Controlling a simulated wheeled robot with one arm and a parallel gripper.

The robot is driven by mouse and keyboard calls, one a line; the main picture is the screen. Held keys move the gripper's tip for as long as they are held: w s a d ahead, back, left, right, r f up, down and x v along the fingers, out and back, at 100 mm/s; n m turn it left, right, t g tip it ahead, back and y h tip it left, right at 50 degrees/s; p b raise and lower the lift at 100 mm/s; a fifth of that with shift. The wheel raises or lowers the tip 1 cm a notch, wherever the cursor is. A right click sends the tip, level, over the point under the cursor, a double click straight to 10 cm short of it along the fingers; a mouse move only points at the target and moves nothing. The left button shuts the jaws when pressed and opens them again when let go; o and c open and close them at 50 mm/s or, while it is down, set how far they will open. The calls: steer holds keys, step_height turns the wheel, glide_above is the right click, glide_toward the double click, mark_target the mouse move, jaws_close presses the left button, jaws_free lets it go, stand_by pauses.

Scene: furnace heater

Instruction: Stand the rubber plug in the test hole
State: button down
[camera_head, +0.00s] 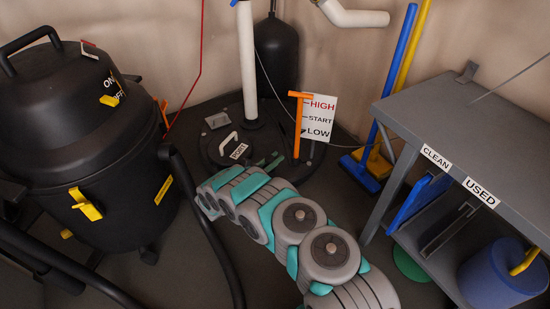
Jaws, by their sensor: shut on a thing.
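My grey and teal arm runs from the bottom right up to the middle of the view. Small dark green parts just beyond it look like my gripper (268,161), low over the near side of a round black lid (212,148). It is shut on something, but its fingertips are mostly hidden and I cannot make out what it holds. I cannot pick out the rubber plug. I cannot clearly tell the test hole either; the lid's near side is covered by my arm. A white handle (228,143) and a small label stand on the lid.
An orange T-handled rod (299,125) stands beside a HIGH/START/LOW sign (319,119). A white pipe (247,65) rises from the lid. A black vacuum (75,150) with a hose (208,225) is at left. A grey shelf (480,140) is at right, with a blue brush (361,172) beside it.

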steer(key=shift+f, duration=0.25)
steer(key=c, duration=0.6)
jaws_free()
steer(key=p+v, duration=0.1)
steer(key=v, duration=0.6)
steer(key=shift+s+a, duration=0.25)
steer(key=shift+s, duration=0.05)
